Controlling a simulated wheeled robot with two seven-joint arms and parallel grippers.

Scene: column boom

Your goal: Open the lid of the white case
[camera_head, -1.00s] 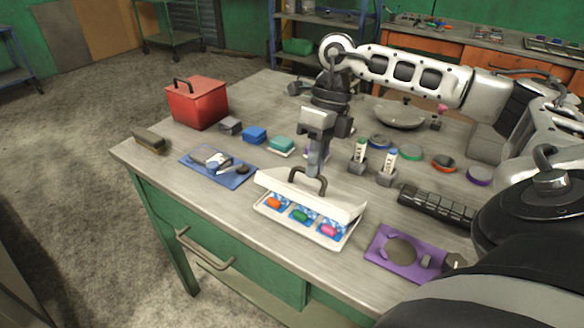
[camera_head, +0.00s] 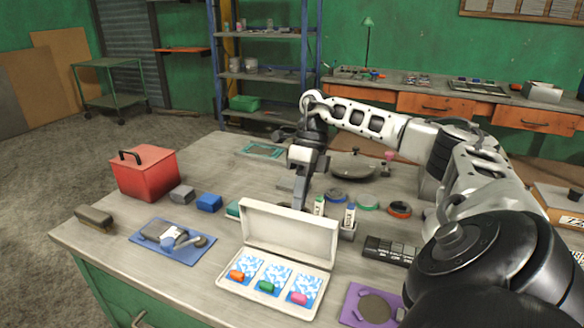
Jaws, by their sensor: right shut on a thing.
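The white case (camera_head: 318,274) stands on the table near its front edge. Its lid (camera_head: 291,229) is up, standing about upright at the back of the case. Inside are three blue-and-white patterned compartments, with an orange piece (camera_head: 237,274), a green piece (camera_head: 266,286) and a pink piece (camera_head: 299,298). My right gripper (camera_head: 299,200) points down just behind the lid and is shut on the lid handle. The handle and the fingertips are hidden by the lid. My left gripper is not in view.
A red box (camera_head: 145,175) stands at the back left. A blue mat (camera_head: 172,252) with tools lies left of the case. A black ribbed bar (camera_head: 390,250) and a purple tray (camera_head: 352,315) lie to the right. Small markers in holders (camera_head: 348,222) stand behind the lid.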

